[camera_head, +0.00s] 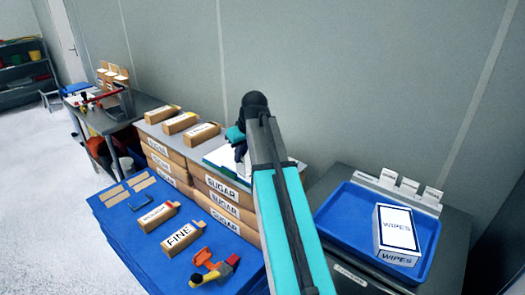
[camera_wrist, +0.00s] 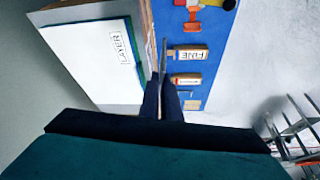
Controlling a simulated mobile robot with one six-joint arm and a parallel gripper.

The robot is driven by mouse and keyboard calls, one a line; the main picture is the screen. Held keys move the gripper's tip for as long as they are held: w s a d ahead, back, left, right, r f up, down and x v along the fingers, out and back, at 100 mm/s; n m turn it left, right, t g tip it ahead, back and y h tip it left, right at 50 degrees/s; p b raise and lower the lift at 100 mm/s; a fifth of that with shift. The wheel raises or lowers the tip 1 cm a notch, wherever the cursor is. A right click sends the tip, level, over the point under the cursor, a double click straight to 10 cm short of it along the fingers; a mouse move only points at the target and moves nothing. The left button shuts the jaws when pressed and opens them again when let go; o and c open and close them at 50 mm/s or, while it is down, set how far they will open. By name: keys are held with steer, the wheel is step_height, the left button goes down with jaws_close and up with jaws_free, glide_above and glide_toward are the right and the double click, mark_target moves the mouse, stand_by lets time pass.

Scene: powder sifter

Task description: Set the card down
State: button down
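My gripper's dark fingers (camera_wrist: 163,98) show in the wrist view, close together around a thin grey sliver (camera_wrist: 164,58), which looks like the card seen edge-on. Its face cannot be seen. It is above the border between the sugar boxes and the blue mat in that view. In the head view my arm hides the fingers and the card. A white sheet marked LAYER (camera_wrist: 95,58) lies on the sugar stack beside the fingers; its white edge (camera_head: 222,157) shows in the head view, partly behind my arm.
A blue mat (camera_head: 120,222) holds a FINE box (camera_head: 183,238), another small box (camera_head: 157,216) and an orange-yellow tool (camera_head: 212,268). Stacked sugar boxes (camera_head: 222,188) stand behind. At right, a blue tray (camera_head: 335,215) holds a WIPES box (camera_head: 397,235), near several white cards (camera_head: 409,187).

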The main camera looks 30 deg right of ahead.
steer(key=s+a+m, duration=0.1)
steer(key=a, duration=2.1)
steer(key=shift+s+a+f, duration=0.15)
steer(key=shift+s+a, duration=0.25)
